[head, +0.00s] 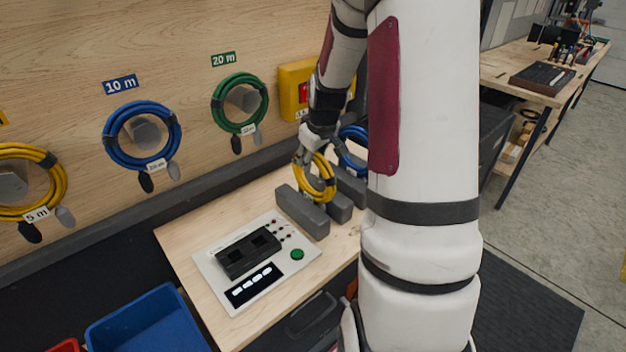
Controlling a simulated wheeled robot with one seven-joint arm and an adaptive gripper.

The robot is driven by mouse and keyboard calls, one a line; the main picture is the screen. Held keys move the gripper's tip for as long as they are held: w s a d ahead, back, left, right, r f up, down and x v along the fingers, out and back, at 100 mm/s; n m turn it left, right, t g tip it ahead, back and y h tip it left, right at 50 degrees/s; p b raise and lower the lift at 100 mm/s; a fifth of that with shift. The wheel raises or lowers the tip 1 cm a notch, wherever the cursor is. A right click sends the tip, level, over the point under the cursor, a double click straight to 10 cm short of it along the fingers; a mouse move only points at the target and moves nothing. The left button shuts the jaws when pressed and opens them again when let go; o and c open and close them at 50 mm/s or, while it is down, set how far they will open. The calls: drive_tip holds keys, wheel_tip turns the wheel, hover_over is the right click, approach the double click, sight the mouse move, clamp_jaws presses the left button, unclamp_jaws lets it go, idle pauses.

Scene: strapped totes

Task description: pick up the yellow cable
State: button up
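A coiled yellow cable (328,190) stands upright between grey rack blocks (302,213) on the wooden bench. My gripper (304,160) is at the upper left part of this coil, in contact with it or very close. The fingers are small and partly overlap the coil, so I cannot tell whether they are closed on it. A second yellow cable (58,185) hangs coiled on the wall at the far left, above a "5 m" tag.
A blue coil (345,157) stands behind the yellow one in the rack. Blue (111,150) and green (216,104) coils hang on the wall. A test panel (217,267) lies on the bench, and a blue bin (150,322) is at lower left. My arm hides the bench's right side.

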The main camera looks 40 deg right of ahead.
clamp_jaws()
drive_tip(key=shift+r, duration=0.1)
drive_tip(key=shift+w+d+r, duration=0.1)
drive_tip(key=shift+r, duration=0.4)
wheel_tip(320, 180, up, 9)
drive_tip(key=shift+r, duration=0.1)
idle(0.7)
